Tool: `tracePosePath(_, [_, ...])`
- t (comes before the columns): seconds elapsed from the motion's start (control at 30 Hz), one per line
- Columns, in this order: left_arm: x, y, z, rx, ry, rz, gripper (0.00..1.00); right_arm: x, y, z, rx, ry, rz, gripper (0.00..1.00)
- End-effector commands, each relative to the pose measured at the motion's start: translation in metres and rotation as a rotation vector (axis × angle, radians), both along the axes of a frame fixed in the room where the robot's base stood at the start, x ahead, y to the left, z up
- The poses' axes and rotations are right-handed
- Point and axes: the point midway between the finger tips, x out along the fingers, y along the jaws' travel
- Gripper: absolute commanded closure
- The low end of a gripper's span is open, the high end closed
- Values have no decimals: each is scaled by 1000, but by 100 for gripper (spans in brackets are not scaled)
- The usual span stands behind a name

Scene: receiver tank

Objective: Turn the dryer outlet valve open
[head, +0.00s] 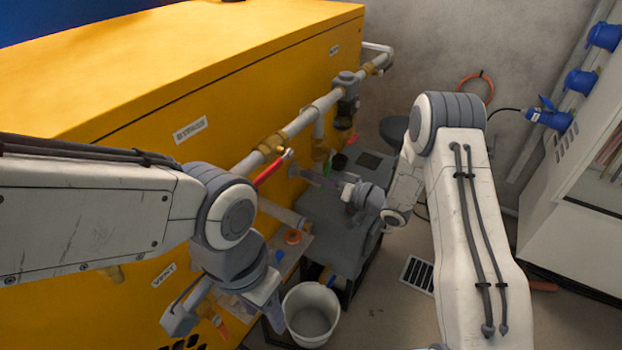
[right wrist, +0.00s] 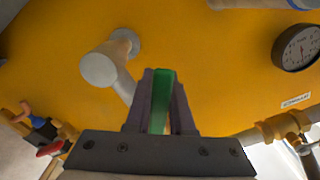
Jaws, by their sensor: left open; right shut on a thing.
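A green lever (right wrist: 161,100) stands between the fingers of my right gripper (right wrist: 160,85) in the right wrist view. The gripper is shut on it. In the head view my right gripper (head: 312,175) is beside the pipework on the yellow cabinet, with a bit of green (head: 327,165) showing there. I cannot tell from the labels whether this lever is the dryer outlet valve's. A brass valve with a red lever (head: 271,169) sits on the white pipe (head: 308,116) to the left.
The yellow cabinet (head: 130,75) fills the left side. A white bucket (head: 311,316) stands on the floor below. A pressure gauge (right wrist: 298,47) is at the right of the wrist view. A pale cabinet (head: 575,205) stands right.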

Motion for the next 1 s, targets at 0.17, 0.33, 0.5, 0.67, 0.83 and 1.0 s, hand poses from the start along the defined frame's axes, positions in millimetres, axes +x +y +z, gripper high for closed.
tracePosePath(0.17, [0,0,0,0,0,0,50,1,-1,-1,-3,-2,-4,100])
tracePosePath(0.33, [0,0,0,0,0,0,50,1,-1,-1,-2,-1,-4,52])
tracePosePath(0.5, [0,0,0,0,0,0,50,1,-1,-1,-3,-1,-5,49])
tracePosePath(0.67, [0,0,0,0,0,0,50,1,-1,0,-2,0,-5,49])
tracePosePath(0.83, [0,0,6,0,0,0,50,-2,1,4,36,53,-5,49])
tracePosePath(1.0, [0,0,20,0,0,0,50,-12,9,17,156,219,-2,49])
